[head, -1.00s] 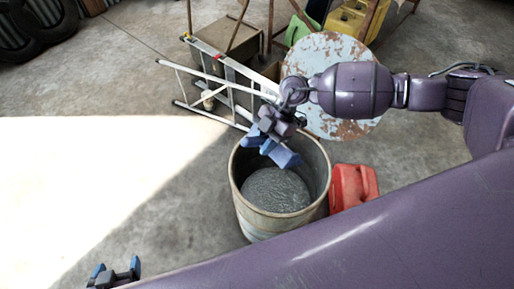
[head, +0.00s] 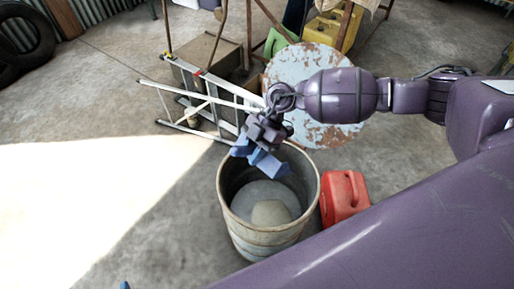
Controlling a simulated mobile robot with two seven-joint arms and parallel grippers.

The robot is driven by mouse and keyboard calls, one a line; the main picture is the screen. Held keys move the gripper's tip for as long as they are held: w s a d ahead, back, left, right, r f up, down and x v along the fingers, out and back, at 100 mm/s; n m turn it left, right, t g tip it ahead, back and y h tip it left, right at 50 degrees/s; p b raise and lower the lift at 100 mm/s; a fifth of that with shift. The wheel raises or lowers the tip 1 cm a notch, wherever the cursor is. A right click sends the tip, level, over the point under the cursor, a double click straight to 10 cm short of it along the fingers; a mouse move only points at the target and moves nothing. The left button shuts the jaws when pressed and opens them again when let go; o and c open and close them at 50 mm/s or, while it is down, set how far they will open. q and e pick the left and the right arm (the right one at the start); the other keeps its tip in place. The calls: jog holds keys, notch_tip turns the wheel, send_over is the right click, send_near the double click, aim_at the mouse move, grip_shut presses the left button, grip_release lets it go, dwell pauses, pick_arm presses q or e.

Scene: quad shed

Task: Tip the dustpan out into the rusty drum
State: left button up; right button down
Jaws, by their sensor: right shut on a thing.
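The rusty drum (head: 234,232) stands upright and open-topped on the floor. Its inside shows a grey round surface with a paler patch (head: 270,212) on it; I cannot tell what the patch is. My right gripper (head: 257,158), with blue fingers pointing down, is over the drum's far rim and opening. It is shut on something. I cannot make out the dustpan's outline, as the fingers hide what they hold. Only a blue tip of my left gripper (head: 124,285) shows at the bottom edge.
A red can (head: 344,196) stands close to the drum's right side. A round worn table top (head: 305,70) and a ladder (head: 200,115) lie behind it. A brown box (head: 205,52) and a yellow container (head: 328,30) are further back. Floor to the left is clear.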

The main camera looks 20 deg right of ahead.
jog(key=shift+s+a+r+h+p, duration=0.15)
jog(key=shift+a+r+h+p, duration=0.15)
jog(key=shift+a+h+p, duration=0.35)
jog(key=shift+s+f+t+p, duration=0.1)
jog(key=shift+t+p, duration=0.2)
jog(key=shift+p, duration=0.35)
pick_arm(q)
notch_tip(320, 180, up, 12)
jog(key=s+p, duration=0.1)
jog(key=p, duration=1)
jog(key=shift+s+a+r+p, duration=0.25)
jog(key=shift+s+a+p, duration=0.05)
jog(key=shift+a, duration=0.1)
pick_arm(e)
jog(key=s+a+f+t+h, duration=0.1)
jog(key=a+f+t+h, duration=0.1)
jog(key=a+f+h, duration=0.2)
jog(key=h, duration=0.2)
jog(key=shift+s+a+f+t+h, duration=0.15)
jog(key=shift+s+t+h, duration=0.15)
jog(key=shift+s+h, duration=0.1)
pick_arm(q)
jog(key=shift+w+r, duration=0.25)
jog(key=shift+r, duration=0.05)
